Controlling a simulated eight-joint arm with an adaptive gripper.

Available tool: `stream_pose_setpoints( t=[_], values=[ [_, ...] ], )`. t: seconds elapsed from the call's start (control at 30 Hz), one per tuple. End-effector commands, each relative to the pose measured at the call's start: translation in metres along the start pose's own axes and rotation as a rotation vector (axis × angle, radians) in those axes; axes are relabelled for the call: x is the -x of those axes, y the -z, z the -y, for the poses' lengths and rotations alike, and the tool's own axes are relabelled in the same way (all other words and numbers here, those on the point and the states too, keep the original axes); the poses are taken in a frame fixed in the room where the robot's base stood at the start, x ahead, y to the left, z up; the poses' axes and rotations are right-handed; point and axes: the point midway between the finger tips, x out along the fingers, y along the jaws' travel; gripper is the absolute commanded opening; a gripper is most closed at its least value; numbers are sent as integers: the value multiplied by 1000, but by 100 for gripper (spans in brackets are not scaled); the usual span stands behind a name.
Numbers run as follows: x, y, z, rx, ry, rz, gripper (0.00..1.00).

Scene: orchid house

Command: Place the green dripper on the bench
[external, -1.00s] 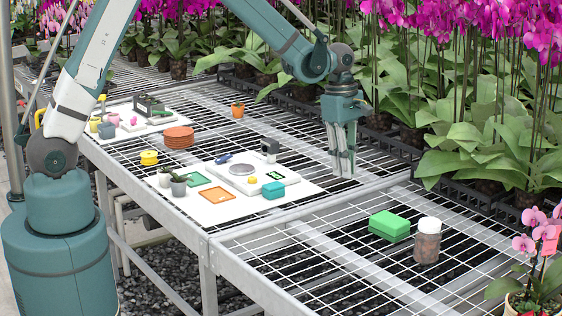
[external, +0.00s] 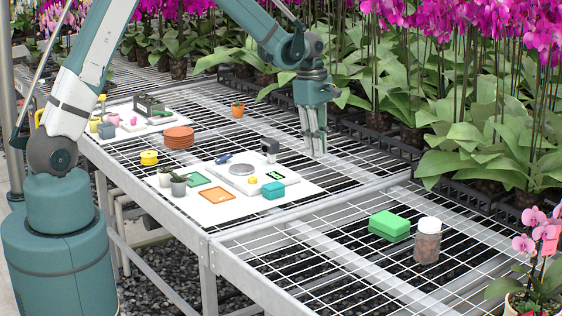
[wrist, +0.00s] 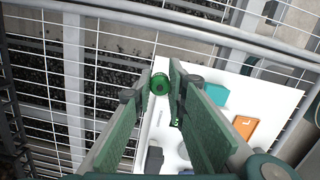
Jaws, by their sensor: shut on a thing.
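My gripper (external: 318,153) hangs over the wire-mesh bench (external: 345,165), behind and to the right of the white board, with its fingers pointing down. In the wrist view my gripper (wrist: 162,76) is shut on the green dripper (wrist: 159,86), whose round green end shows between the fingertips. The rest of the dripper is hidden by the fingers, and I cannot make it out in the external view. The height of the dripper above the mesh is hard to tell.
The white board (external: 222,214) bears a scale (external: 280,188), a teal block (external: 273,190), an orange square (external: 216,194) and small plants. A green sponge (external: 390,225) and a jar (external: 428,240) stand at right. Orchids line the back edge. Mesh around my gripper is clear.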

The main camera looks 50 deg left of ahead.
Motion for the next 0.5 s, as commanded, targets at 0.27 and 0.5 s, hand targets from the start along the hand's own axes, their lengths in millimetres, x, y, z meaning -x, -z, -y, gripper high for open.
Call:
stream_pose_setpoints(
  t=[0.27,0.5],
  values=[
    [0,0,0,0,0,0,9],
    [-4,0,0,0,0,0,9]
  ],
)
